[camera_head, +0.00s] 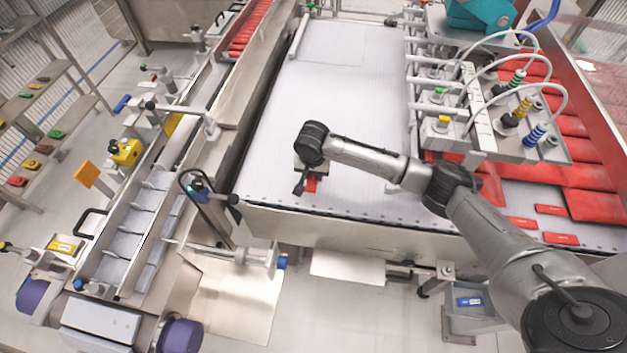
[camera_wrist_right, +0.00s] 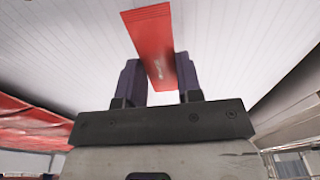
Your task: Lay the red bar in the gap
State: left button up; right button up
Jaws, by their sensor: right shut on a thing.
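My right gripper (camera_head: 304,187) is over the near part of the wide white belt (camera_head: 345,85). It is shut on a red bar (camera_head: 312,185), of which a small part shows below the wrist in the head view. In the right wrist view the red bar (camera_wrist_right: 150,38) sticks out past the two dark fingers of the gripper (camera_wrist_right: 157,85), above the white belt. The narrow conveyor (camera_head: 117,247) on the left has divided compartments, and those at its near end look empty. I cannot tell which space is the gap. My left gripper is not in view.
Red bars fill the far end (camera_head: 249,28) of the narrow conveyor. A metal side wall (camera_head: 247,120) stands between it and the belt. A vacuum picker head (camera_head: 515,115) hangs at the right, above several red packs (camera_head: 590,177). The belt's middle is clear.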

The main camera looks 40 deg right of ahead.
aim_at(313, 176)
notch_tip(313, 176, down, 4)
jog(key=shift+r, duration=0.25)
jog(key=shift+f, duration=0.25)
jog(key=o, duration=1)
jog(key=shift+f, duration=0.1)
